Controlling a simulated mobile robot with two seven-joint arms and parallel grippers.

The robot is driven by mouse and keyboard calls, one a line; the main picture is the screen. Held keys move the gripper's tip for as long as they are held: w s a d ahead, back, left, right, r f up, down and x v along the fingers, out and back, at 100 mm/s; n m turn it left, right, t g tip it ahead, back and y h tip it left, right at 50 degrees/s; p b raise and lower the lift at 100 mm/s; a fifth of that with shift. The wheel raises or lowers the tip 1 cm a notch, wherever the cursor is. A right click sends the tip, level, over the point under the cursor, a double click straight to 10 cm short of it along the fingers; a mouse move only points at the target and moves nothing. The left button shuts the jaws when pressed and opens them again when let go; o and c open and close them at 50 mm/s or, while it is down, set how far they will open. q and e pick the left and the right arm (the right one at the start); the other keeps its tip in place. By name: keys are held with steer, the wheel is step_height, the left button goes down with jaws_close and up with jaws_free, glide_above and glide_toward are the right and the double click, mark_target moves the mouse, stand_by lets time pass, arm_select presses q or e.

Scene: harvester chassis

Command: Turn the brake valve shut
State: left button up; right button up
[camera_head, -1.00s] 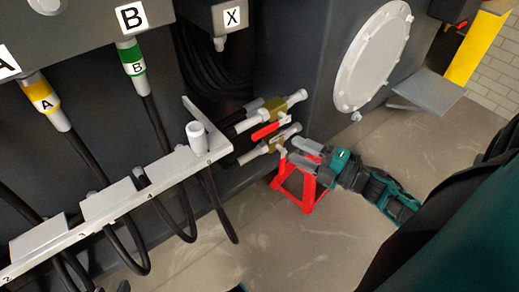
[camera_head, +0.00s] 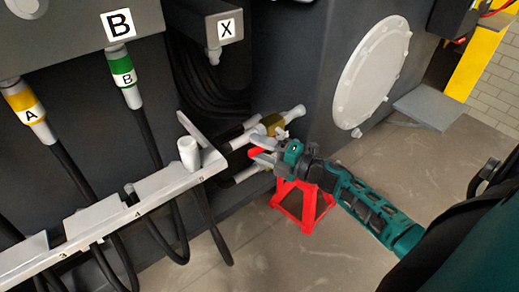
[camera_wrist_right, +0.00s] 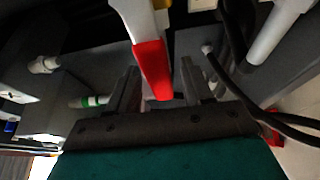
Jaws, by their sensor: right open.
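The brake valve (camera_head: 274,121) is a brass body on white pipes beside the dark chassis, partly hidden by my right gripper. Its red lever (camera_head: 255,152) shows as a small patch by the fingers. In the right wrist view the red lever (camera_wrist_right: 152,70) hangs from a white part between the two fingers, with a gap on each side. My right gripper (camera_head: 264,150) is open around the lever's end, and it also shows in the right wrist view (camera_wrist_right: 160,66). A second valve below is mostly hidden. My left gripper is not in view.
A white numbered rail (camera_head: 130,208) with black hoses stands left of the valve. A red stand (camera_head: 302,203) is on the floor below my right gripper. A round white cover (camera_head: 372,75) is on the chassis to the right.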

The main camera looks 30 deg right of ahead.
steer(key=shift+w, duration=0.1)
steer(key=shift+c, duration=0.4)
jaws_close()
